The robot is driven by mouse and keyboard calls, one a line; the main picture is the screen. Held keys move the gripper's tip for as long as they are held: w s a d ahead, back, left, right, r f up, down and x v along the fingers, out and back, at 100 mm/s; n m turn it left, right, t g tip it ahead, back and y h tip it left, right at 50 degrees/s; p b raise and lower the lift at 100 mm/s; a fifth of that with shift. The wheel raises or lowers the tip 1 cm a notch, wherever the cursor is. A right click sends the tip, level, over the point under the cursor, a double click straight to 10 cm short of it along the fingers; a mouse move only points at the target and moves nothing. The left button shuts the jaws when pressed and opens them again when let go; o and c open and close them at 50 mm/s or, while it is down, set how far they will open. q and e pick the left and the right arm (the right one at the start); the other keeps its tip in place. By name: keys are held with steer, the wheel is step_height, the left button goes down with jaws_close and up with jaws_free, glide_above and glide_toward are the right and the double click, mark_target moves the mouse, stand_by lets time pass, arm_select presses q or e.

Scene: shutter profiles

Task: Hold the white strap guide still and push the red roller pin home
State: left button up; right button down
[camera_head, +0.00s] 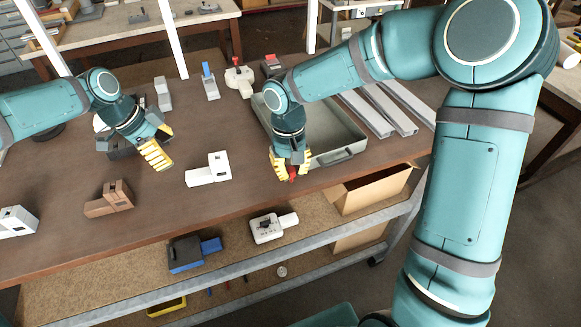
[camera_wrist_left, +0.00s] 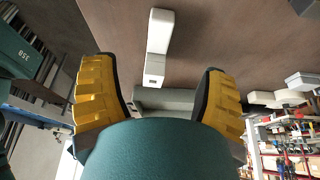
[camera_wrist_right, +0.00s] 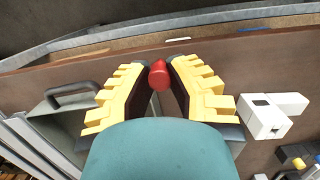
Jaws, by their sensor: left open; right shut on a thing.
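The white strap guide (camera_head: 209,170), a white angled block with a raised end, appears to be the one lying on the brown table between my grippers. It also shows in the right wrist view (camera_wrist_right: 272,115), and a white piece ahead of the fingers in the left wrist view (camera_wrist_left: 158,45) looks like it. My left gripper (camera_head: 157,155) is open and empty above the table, left of the guide. My right gripper (camera_head: 287,165) is shut on the red roller pin (camera_wrist_right: 158,74), right of the guide and apart from it. The pin's end sticks out below the fingertips (camera_head: 292,178).
A grey tray (camera_head: 340,155) lies behind my right gripper, with metal profiles (camera_head: 380,108) beside it. A brown block (camera_head: 109,199) and another white block (camera_head: 17,222) lie at the left. A lower shelf holds a blue block (camera_head: 192,252) and a white block (camera_head: 268,229).

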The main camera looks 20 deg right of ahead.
mark_target(195, 174)
steer(key=shift+w, duration=0.15)
arm_select(q)
steer(key=x, duration=0.4)
steer(key=shift+s+f, duration=0.15)
steer(key=shift+s, duration=0.05)
arm_select(e)
steer(key=shift+s, duration=0.3)
arm_select(q)
steer(key=b+x, duration=0.3)
steer(key=x, duration=0.3)
steer(key=shift+w, duration=0.1)
arm_select(e)
step_height(195, 174, down, 4)
steer(key=shift+w+r, duration=0.1)
steer(key=shift+r, duration=0.15)
arm_select(q)
steer(key=shift+b+x, duration=0.75)
steer(key=shift+x, duration=0.15)
arm_select(e)
steer(key=shift+f, duration=0.5)
arm_select(q)
jaws_close()
